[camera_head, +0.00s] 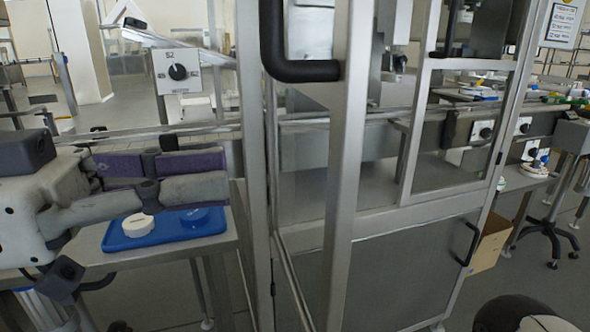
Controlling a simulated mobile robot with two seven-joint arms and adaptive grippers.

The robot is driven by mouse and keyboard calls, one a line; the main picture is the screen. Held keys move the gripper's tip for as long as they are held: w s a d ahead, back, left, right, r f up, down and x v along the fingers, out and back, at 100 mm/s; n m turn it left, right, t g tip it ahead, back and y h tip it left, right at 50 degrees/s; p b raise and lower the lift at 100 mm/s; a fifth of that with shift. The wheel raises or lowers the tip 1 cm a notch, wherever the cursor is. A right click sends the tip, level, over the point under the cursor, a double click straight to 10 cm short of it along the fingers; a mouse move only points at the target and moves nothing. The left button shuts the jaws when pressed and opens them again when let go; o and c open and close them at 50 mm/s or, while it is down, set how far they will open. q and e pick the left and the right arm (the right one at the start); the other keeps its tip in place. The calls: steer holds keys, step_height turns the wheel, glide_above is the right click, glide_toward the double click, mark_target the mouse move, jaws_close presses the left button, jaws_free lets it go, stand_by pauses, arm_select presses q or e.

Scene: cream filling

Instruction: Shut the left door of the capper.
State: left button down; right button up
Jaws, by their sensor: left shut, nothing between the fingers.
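The capper is a metal-framed cabinet with clear panels. Its left door (343,170) stands open, swung out towards me, so I see its frame nearly edge-on. The door's black handle (305,71) sticks out to the left near the top of the picture. My left gripper (226,174) is at the left, pointing right, shut and empty. In the picture its fingertips are left of the door frame and below the handle, apart from both.
A blue tray (130,241) with a white round piece (138,225) lies on a metal table below my left gripper. The capper's lower panel has a black handle (472,243). A cardboard box (489,243) is at the right. A control box with a knob (178,72) stands behind.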

mark_target(331, 169)
arm_select(q)
steer(key=x, duration=0.7)
steer(key=shift+d, duration=0.25)
steer(key=shift+w, duration=0.1)
arm_select(e)
steer(key=shift+w+r, duration=0.15)
steer(key=shift+r, duration=0.1)
arm_select(q)
steer(key=shift+d, duration=0.15)
